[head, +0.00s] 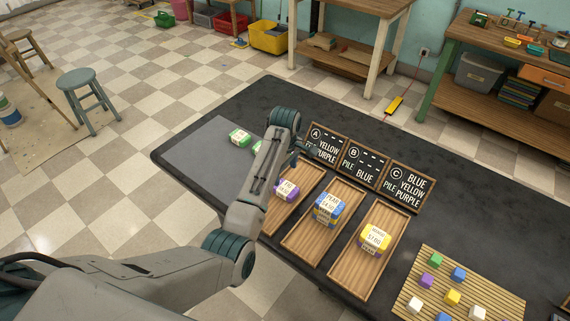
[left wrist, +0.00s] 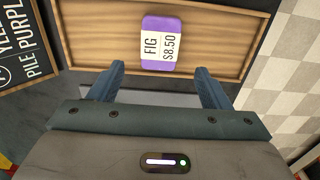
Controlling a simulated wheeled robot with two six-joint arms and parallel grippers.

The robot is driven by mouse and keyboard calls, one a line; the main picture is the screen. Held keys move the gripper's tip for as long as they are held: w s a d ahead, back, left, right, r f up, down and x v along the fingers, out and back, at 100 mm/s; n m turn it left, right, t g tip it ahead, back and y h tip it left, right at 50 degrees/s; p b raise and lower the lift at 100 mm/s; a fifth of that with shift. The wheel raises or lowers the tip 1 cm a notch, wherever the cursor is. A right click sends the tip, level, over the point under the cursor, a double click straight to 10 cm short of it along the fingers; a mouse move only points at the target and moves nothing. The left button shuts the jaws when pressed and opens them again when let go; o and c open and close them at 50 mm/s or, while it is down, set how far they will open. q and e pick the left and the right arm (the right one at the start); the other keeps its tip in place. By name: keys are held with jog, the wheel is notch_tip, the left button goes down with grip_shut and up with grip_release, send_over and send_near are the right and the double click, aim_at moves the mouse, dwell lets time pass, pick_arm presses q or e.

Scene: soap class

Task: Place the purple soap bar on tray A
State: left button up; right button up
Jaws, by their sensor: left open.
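The purple soap bar (head: 286,191), with a white label reading FIG $8.50, lies flat in wooden tray A (head: 281,218), the leftmost of three trays. In the left wrist view the purple bar (left wrist: 161,44) rests on the tray's wooden floor (left wrist: 105,42), apart from its rims. My left gripper (left wrist: 160,76) is open and empty, above the tray, with the bar beyond its fingertips. In the head view my left arm hides part of tray A and most of the gripper. My right gripper is not in view.
The middle tray (head: 303,240) holds blue soap (head: 328,208); the right tray (head: 356,276) holds yellow soap (head: 374,238). Signs A, B and C stand behind the trays. Green soap (head: 240,137) lies on a grey mat (head: 197,150). A slatted mat (head: 490,292) holds several coloured cubes.

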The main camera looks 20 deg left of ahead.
pick_arm(q)
jog(key=shift+r+b, duration=0.3)
jog(key=shift+r, duration=1.8)
